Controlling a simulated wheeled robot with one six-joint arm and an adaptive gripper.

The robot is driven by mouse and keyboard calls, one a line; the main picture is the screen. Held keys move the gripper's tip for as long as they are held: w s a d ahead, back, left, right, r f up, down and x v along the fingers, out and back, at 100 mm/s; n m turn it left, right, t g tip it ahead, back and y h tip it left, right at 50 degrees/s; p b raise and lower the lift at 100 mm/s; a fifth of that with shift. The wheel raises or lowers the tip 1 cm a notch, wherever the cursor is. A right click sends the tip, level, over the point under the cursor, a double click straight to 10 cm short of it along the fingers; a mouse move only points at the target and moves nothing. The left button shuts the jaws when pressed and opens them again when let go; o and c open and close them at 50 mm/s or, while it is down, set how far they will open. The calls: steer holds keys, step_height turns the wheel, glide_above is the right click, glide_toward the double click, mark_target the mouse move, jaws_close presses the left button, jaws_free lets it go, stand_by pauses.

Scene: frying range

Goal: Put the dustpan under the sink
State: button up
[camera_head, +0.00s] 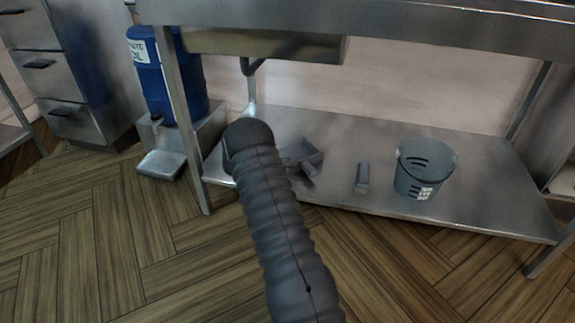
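A dark grey dustpan (306,154) is on the steel lower shelf (385,135), just right of the end of my arm, with its short handle toward the front edge. My sleeved arm hides its left part. The sink (275,47) is a steel basin hanging under the tabletop at upper left, with a dark drain pipe (250,67) below it. The dustpan lies below and slightly right of the basin. My gripper is not visible; the arm's rounded end blocks the view beyond it, so I cannot tell whether it touches the dustpan.
A grey bucket (410,184) and a small grey brush-like object (362,177) stand on the shelf to the right. A table leg (186,125) and a blue waste-oil drum (190,75) on a steel stand are at left. The wooden floor in front is clear.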

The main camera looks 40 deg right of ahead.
steer(key=shift+r, duration=0.2)
steer(key=s+p+v, duration=0.1)
steer(key=v, duration=1.1)
steer(key=s+a+r+m+t+y, duration=0.1)
steer(key=s+a+r+m+y, duration=0.3)
steer(key=s+r, duration=0.45)
steer(key=s+a+r+m+y, duration=0.2)
steer(key=s+a+r+m, duration=0.35)
steer(key=r, duration=0.65)
steer(key=s+a+r+m+t+y, duration=0.2)
steer(key=s+a, duration=0.5)
steer(key=s, duration=0.5)
steer(key=s+a+r+m+t+y, duration=0.3)
steer(key=s+a+m+y, duration=0.2)
steer(key=s+a, duration=0.3)
steer(key=s, duration=0.4)
steer(key=shift+s+r+m+t+y, duration=0.3)
steer(key=shift+s+m, duration=0.05)
steer(key=shift+s, duration=0.05)
steer(key=shift+a, duration=0.2)
